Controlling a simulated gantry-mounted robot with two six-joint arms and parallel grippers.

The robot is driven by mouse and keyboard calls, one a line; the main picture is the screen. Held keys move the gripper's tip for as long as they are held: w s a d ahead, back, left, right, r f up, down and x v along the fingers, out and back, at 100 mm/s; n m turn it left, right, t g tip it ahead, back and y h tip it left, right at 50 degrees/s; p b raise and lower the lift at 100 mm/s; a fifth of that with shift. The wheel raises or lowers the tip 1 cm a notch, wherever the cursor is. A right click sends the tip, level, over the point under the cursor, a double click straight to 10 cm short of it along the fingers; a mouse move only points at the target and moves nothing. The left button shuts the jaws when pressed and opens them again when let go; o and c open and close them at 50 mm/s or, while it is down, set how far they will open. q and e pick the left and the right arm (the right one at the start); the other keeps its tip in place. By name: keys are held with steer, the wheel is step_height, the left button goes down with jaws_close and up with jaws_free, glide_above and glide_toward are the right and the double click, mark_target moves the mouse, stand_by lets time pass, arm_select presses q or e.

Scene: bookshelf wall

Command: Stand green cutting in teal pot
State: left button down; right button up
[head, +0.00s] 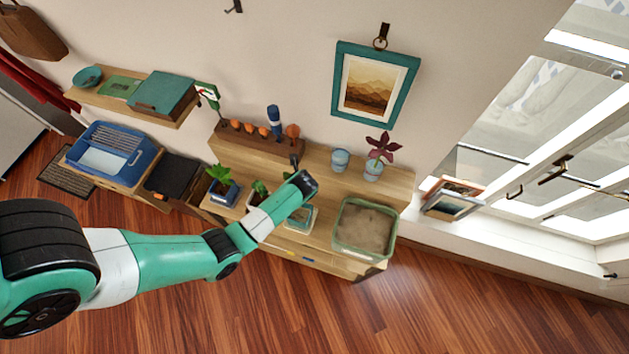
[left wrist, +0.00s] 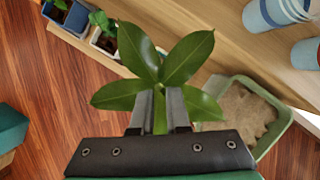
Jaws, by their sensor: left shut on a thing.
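In the left wrist view the left gripper (left wrist: 160,103) is shut on the green cutting (left wrist: 158,62), whose broad leaves spread around the fingers. The cutting is not clearly seen in the head view. A teal pot (head: 301,229) stands on the cabinet just below the gripper and is partly covered by my arm. My right gripper is not in view.
A green tub of soil (head: 340,250) stands right of the teal pot. A blue pot (head: 229,198) and a white pot (head: 253,201), both planted, stand left. Behind are a wooden rack (head: 232,143), a blue cup (head: 340,160) and a dark-red plant (head: 381,147).

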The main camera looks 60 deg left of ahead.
arm_select(q)
steer(key=f+b, duration=0.1)
steer(key=f, duration=0.1)
steer(key=f+b, duration=0.3)
steer(key=f, duration=0.1)
steer(key=shift+a+f, duration=0.1)
steer(key=shift+a, duration=0.25)
steer(key=shift+p, duration=0.5)
stand_by(1.5)
steer(key=shift+f, duration=0.15)
stand_by(0.3)
steer(key=shift+f+b, duration=3.45)
steer(key=shift+f, duration=0.6)
